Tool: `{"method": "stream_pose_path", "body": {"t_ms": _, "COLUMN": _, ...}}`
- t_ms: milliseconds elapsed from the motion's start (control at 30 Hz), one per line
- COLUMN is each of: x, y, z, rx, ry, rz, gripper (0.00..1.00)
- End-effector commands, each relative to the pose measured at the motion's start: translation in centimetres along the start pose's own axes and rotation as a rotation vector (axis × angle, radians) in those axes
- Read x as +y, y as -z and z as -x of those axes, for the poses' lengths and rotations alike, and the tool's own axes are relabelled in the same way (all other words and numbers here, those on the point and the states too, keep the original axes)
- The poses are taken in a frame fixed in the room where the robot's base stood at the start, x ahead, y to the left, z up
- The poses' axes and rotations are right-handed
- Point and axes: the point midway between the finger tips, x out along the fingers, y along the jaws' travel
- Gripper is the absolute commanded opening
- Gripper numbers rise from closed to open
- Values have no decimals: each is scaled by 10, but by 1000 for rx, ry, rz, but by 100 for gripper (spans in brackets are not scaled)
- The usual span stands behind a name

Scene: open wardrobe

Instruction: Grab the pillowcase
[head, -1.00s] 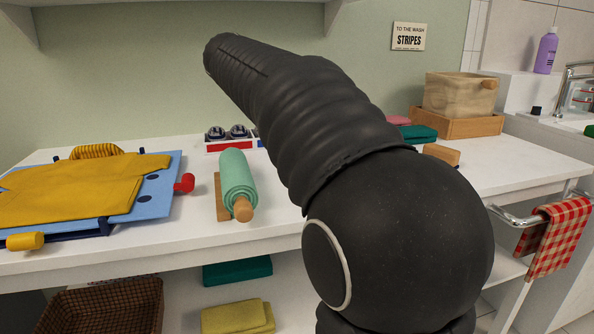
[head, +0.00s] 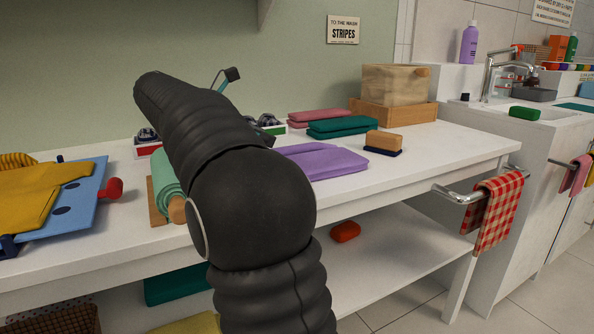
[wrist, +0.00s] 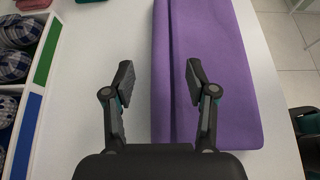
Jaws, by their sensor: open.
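A folded purple cloth, which looks like the pillowcase (head: 322,163), lies flat on the white counter just right of my arm in the head view. In the wrist view the purple cloth (wrist: 215,40) fills the middle right, with its long left edge between my fingers. My gripper (wrist: 160,76) is open and empty. Its right finger is over the cloth and its left finger is over bare counter. I cannot tell its height above the cloth. In the head view my arm hides most of the gripper and perhaps the cloth's left end.
Folded green (head: 343,127) and pink (head: 319,115) cloths lie behind. A brush-like block (head: 384,140) is right of the purple cloth. A divided box (wrist: 42,65) of checked bundles stands left in the wrist view. A green roll (head: 165,178) lies left of my arm.

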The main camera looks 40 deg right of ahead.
Motion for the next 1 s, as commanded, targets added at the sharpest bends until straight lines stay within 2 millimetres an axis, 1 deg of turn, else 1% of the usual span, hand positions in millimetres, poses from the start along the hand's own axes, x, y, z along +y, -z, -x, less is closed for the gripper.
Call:
{"method": "stream_pose_path", "body": {"t_ms": 33, "x": 0, "y": 0, "z": -6, "rx": 0, "ry": 0, "rz": -1, "gripper": 57}}
{"method": "stream_pose_path", "body": {"t_ms": 233, "x": 0, "y": 0, "z": -13, "rx": 1, "ry": -2, "rz": 1, "gripper": 57}}
{"method": "stream_pose_path", "body": {"t_ms": 333, "x": 0, "y": 1, "z": -21, "rx": 1, "ry": -3, "rz": 1, "gripper": 57}}
{"method": "stream_pose_path", "body": {"t_ms": 600, "x": 0, "y": 1, "z": -56, "rx": 1, "ry": -2, "rz": 1, "gripper": 57}}
{"method": "stream_pose_path", "body": {"t_ms": 700, "x": 0, "y": 0, "z": -61, "rx": 1, "ry": -3, "rz": 1, "gripper": 57}}
{"method": "stream_pose_path", "body": {"t_ms": 867, "x": 0, "y": 0, "z": -60, "rx": 1, "ry": -3, "rz": 2, "gripper": 57}}
{"method": "stream_pose_path", "body": {"t_ms": 900, "x": 0, "y": 0, "z": -60, "rx": 1, "ry": -3, "rz": 2, "gripper": 52}}
{"method": "stream_pose_path", "body": {"t_ms": 967, "x": 0, "y": 0, "z": -60, "rx": 1, "ry": -3, "rz": 2, "gripper": 37}}
{"method": "stream_pose_path", "body": {"t_ms": 1000, "x": 1, "y": 0, "z": -60, "rx": 1, "ry": -3, "rz": 2, "gripper": 27}}
